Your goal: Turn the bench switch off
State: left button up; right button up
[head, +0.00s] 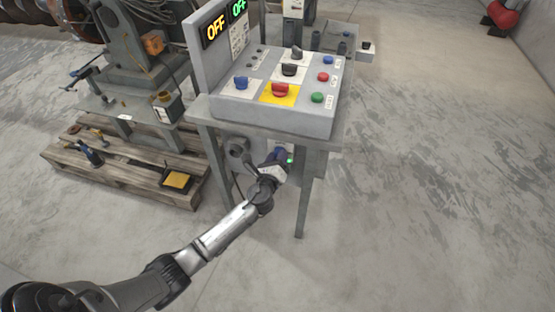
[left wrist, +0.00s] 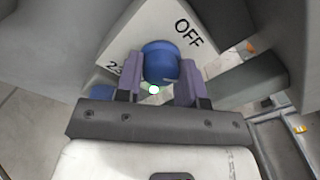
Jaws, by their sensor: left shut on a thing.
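The bench switch has a round blue knob (left wrist: 160,58) on a pale plate (left wrist: 150,25) marked OFF at the upper right and a partly covered number at the lower left. My left gripper (head: 275,160) is under the console bench, at the switch by the bench's front legs. In the left wrist view its purple fingers stand on both sides of the blue knob, shut on it. A small lit green-white lamp (left wrist: 154,89) shows just below the knob. In the head view the gripper mostly hides the knob. My right gripper is not in view.
Bench legs (head: 302,200) stand close to my left arm. A wooden pallet (head: 125,175) with machinery lies to the left. The floor (head: 440,200) at right is clear.

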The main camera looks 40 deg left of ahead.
pick_arm(q)
jog(key=n+b, duration=0.2)
jog(key=n, duration=0.4)
jog(key=shift+d+f+n, duration=0.1)
jog(key=shift+f+n, duration=0.05)
jog(key=shift+n, duration=0.25)
jog(key=n+b, duration=0.1)
jog(key=n, duration=0.2)
jog(key=shift+n+y, duration=0.3)
jog(key=shift+n, duration=1.3)
jog(key=shift+b, duration=0.3)
jog(key=o, duration=0.9)
